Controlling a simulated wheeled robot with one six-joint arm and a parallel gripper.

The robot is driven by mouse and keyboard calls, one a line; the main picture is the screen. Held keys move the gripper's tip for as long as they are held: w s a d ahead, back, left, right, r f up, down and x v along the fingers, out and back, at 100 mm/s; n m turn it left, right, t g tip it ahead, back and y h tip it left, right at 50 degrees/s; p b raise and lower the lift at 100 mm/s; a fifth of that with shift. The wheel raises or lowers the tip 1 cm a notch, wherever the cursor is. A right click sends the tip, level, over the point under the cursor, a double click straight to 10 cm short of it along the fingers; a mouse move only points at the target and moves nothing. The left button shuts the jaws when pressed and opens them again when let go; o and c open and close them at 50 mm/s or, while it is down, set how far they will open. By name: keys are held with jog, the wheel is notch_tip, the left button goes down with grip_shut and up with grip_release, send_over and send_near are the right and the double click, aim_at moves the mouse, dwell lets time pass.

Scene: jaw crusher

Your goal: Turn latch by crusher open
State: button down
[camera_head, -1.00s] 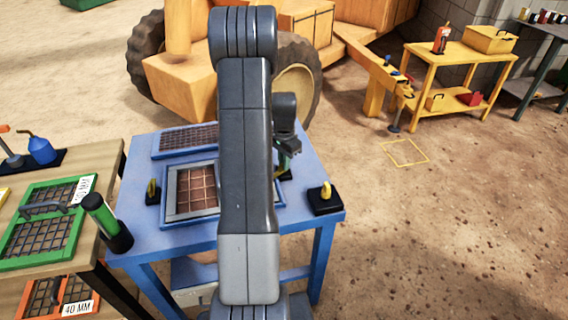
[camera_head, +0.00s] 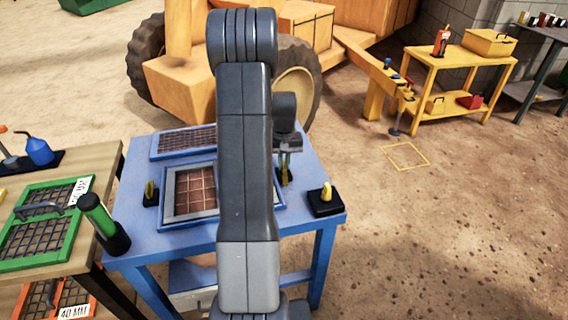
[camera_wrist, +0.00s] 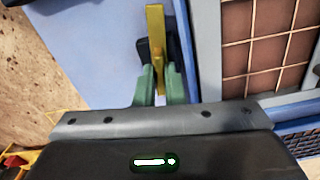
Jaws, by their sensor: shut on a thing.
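The latch by the crusher is a yellow bar (camera_wrist: 156,34) on a black base (camera_wrist: 174,50), beside the framed screen. In the wrist view the bar runs nearly along the frame's edge. My gripper (camera_wrist: 160,88) has its two green fingers on either side of the bar's near end and is shut on it. In the head view my gripper (camera_head: 287,168) is at the right side of the screen frame (camera_head: 183,213), partly hidden by my arm. The latch is small and mostly covered there.
Two other yellow latches stand on black bases, at left (camera_head: 150,193) and front right (camera_head: 326,196) of the blue table (camera_head: 215,236). A second screen (camera_head: 184,141) lies behind. The orange crusher (camera_head: 180,82) stands beyond.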

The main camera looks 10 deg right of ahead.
aim_at(284, 164)
jog(key=shift+n, duration=0.8)
jog(key=c, duration=1.5)
grip_release()
jog(key=shift+r, duration=0.1)
notch_tip(284, 164, up, 14)
jog(key=shift+f, duration=0.15)
jog(key=shift+f, duration=0.1)
